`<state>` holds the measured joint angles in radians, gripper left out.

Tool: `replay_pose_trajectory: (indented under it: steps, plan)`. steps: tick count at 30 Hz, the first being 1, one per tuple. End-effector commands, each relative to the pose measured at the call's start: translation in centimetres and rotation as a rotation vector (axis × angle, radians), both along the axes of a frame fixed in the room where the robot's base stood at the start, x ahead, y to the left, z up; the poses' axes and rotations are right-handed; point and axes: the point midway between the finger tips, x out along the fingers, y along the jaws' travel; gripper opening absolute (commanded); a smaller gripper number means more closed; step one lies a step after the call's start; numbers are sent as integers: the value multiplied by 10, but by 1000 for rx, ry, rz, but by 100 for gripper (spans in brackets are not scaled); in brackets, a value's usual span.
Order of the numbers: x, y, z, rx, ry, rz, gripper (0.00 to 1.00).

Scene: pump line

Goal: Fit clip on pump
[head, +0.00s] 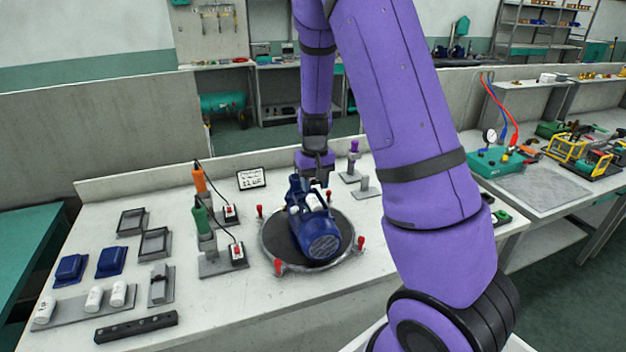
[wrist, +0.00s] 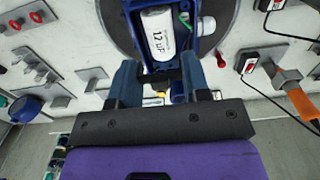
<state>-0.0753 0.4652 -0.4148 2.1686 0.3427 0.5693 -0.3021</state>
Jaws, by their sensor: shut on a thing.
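The blue pump (head: 318,236) lies on a round dark plate (head: 340,256) on the bench. A white capacitor marked 12 µF (wrist: 158,34) sits in the open box on top of the pump; in the head view it is partly visible. My gripper (wrist: 158,76) is at the edge of this box, just above the pump, its fingers either side of a small dark piece (wrist: 160,76). This piece looks like the clip, and lies across the near end of the capacitor. I cannot tell whether it touches the pump. In the head view my gripper (head: 316,166) hides part of it.
Red-topped posts (head: 278,267) ring the plate. Green (head: 203,220) and orange (head: 200,180) screwdrivers stand on the left, with cables to red-switched boxes. Trays, blue covers and white capacitors (head: 94,299) lie further left. A small stand (head: 354,160) is behind right.

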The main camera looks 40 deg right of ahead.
Motion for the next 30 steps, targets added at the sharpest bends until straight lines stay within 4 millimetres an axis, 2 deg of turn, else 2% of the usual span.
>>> replay_pose_trajectory:
  steps: [15,30]
  plan:
    - [-1,-1,-41,0,2,-1,22]
    - [0,0,-48,0,0,-1,22]
